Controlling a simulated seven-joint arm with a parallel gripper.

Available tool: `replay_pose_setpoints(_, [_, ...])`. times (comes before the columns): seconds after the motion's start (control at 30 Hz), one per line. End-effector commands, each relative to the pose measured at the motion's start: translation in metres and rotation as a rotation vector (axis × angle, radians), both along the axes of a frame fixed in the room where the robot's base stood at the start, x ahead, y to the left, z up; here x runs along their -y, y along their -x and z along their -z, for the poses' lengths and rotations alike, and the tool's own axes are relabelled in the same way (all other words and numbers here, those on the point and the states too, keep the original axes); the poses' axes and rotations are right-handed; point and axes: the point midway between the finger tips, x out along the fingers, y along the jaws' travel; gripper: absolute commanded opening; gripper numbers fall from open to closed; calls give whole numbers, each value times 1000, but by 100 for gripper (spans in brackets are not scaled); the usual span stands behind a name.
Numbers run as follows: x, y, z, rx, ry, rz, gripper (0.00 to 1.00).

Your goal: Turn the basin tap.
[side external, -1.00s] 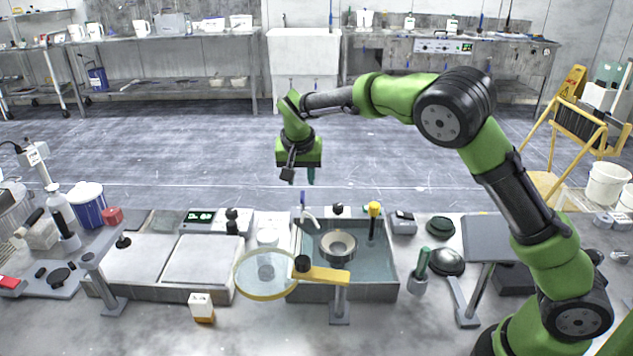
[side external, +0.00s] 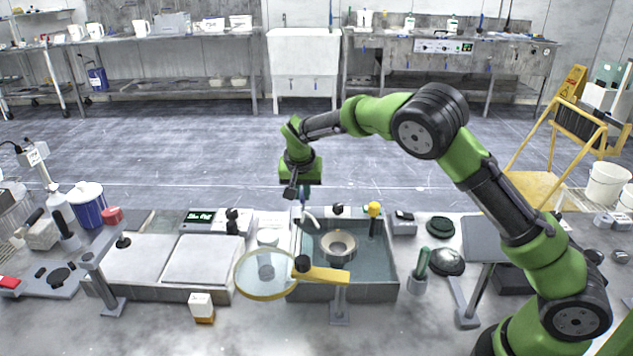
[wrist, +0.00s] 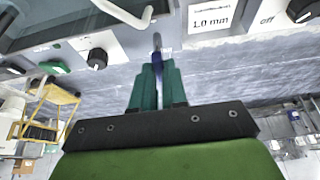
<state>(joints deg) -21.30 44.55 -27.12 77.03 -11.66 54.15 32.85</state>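The basin (side external: 391,285) is a grey tub at the middle of the bench. The basin tap has a pale curved spout (side external: 312,217) and an upright blue lever at the basin's back left. My gripper (side external: 304,196) points down just above and behind the tap, overlapping the lever in the side view. In the wrist view, my gripper's two teal fingers (wrist: 158,72) are close together with only a narrow gap. The blue lever with its pale tip (wrist: 157,42) shows at and beyond the fingertips. I cannot tell whether they touch. The spout also shows in the wrist view (wrist: 125,12).
Flat platens (side external: 203,260) lie to the left.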

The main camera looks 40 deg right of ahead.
Motion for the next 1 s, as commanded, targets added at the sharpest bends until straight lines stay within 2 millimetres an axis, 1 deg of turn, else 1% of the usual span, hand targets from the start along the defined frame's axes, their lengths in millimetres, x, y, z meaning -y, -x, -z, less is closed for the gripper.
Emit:
replay_pose_setpoints(0.27, [0,0,-1,2,0,-9,0])
replay_pose_setpoints(0.43, [0,0,-1,2,-2,-59,0])
replay_pose_setpoints(1.0, [4,2,-1,3,-1,-421,0])
